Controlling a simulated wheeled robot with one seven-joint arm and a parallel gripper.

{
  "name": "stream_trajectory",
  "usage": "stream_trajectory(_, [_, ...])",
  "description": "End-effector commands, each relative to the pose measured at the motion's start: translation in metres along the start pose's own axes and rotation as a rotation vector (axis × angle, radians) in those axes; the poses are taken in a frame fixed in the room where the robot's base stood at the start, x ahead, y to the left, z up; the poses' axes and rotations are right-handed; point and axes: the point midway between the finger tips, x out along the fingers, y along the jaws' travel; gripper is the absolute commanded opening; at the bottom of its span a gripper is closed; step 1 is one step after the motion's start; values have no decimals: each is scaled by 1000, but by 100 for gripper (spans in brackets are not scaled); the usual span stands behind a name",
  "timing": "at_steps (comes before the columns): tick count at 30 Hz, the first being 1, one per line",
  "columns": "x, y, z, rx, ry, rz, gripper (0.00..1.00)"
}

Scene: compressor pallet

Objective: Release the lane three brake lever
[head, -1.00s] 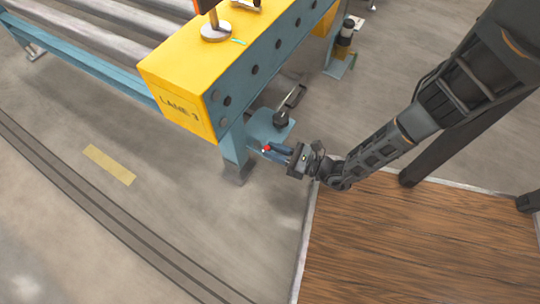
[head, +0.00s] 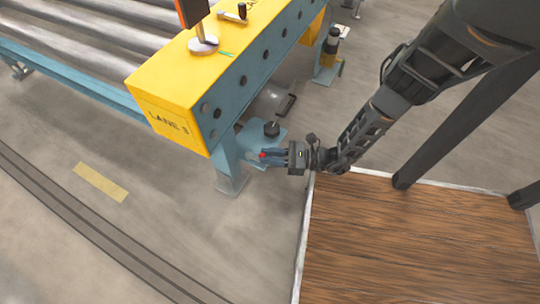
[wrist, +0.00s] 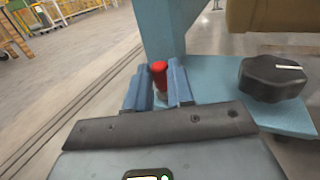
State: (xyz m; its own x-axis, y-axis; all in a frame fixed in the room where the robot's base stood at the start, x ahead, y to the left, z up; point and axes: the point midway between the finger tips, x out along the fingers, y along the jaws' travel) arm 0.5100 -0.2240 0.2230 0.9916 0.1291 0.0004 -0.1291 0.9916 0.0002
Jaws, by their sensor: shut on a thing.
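A red-tipped lever (head: 263,155) shows low beside the blue leg of the yellow conveyor end marked LANE, with a digit that looks like 3. My gripper (head: 274,154) reaches in from the right and is shut on this lever. In the wrist view the lever's red grip (wrist: 159,74) stands up between my two blue fingers (wrist: 160,88). Its lower part is hidden by the fingers and the gripper body.
A black knob (wrist: 273,77) with a white mark sits on a blue plate (wrist: 222,75) right of my fingers. The blue leg (wrist: 160,28) rises close ahead. A wooden deck (head: 420,240) lies to the right. Open floor (head: 190,235) lies to the left.

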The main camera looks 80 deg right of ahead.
Motion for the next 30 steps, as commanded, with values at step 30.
stream_trajectory(30, [-74, -2, 0, -2, 2, -5, 33])
